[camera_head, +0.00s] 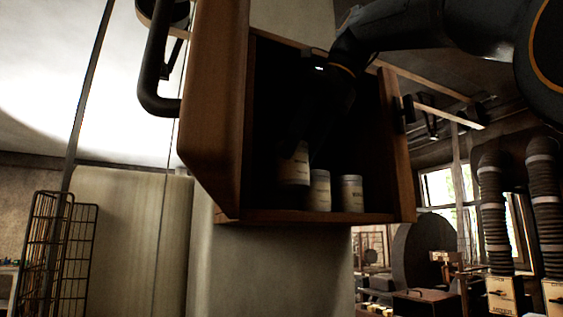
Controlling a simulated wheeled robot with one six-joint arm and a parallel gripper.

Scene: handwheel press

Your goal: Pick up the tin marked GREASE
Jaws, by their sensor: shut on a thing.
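Three pale labelled tins show in the open wooden cabinet, and their markings are too small or dark to read for sure. The left tin (294,165) sits higher than the others, with its top at my gripper (297,143). My gripper reaches down into the dark cabinet and is shut on this left tin; the fingers are mostly lost in shadow. The middle tin (320,191) and the right tin (352,194) stand upright on the cabinet floor, just right of the held tin.
The wooden cabinet (300,216) hangs on a pale wall or column. Its open door (213,110) swings out on the left, and its right side wall (396,145) stands close to the tins. A wire rack (55,250) is at far left. Ribbed hoses (495,210) hang at the right.

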